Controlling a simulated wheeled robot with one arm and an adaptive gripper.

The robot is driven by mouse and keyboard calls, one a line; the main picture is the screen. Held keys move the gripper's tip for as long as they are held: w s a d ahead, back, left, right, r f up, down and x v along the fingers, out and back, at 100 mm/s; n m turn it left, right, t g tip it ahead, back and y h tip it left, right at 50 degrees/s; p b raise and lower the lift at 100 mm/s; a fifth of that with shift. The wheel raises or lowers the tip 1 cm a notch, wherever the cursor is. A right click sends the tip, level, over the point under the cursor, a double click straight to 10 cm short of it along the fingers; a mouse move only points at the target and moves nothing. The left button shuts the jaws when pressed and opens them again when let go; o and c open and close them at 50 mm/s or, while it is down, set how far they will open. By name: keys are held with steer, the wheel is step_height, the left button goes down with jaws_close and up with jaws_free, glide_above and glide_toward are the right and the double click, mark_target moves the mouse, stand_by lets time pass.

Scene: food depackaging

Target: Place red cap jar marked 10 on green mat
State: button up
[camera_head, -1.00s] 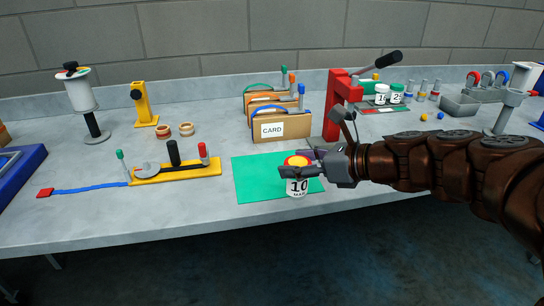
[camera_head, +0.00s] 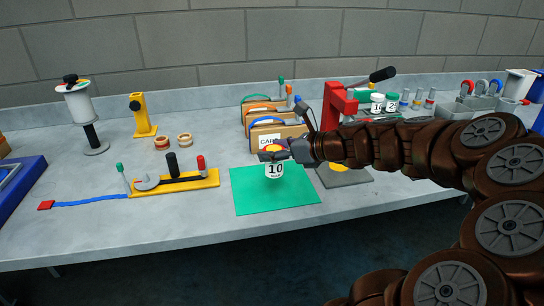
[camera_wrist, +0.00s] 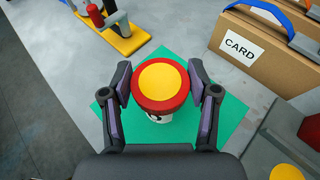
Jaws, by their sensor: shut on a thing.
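The white jar marked 10 (camera_head: 275,171) has a red cap with a yellow top, which fills the middle of the wrist view (camera_wrist: 160,86). My gripper (camera_head: 274,153) is shut on the jar near its cap, with one finger on each side in the wrist view (camera_wrist: 161,82). The jar is upright over the back middle of the green mat (camera_head: 262,203). The mat also shows below and around the jar in the wrist view (camera_wrist: 228,122). I cannot tell whether the jar's base touches the mat.
Cardboard card boxes (camera_head: 262,141) stand behind the mat. A red press (camera_head: 335,105) stands to the right, near my arm. A yellow tool holder (camera_head: 190,182) lies left of the mat. Two green-capped jars (camera_head: 384,102) stand farther back right. The mat's front is clear.

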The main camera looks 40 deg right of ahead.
steer(key=shift+w+d+f, duration=0.15)
steer(key=shift+w+d, duration=0.05)
steer(key=shift+w, duration=0.65)
steer(key=shift+f, duration=1.7)
steer(key=shift+f, duration=0.1)
steer(key=o, duration=1.3)
steer(key=shift+s+d, duration=0.1)
steer(key=b+v, duration=0.1)
steer(key=v, duration=1.1)
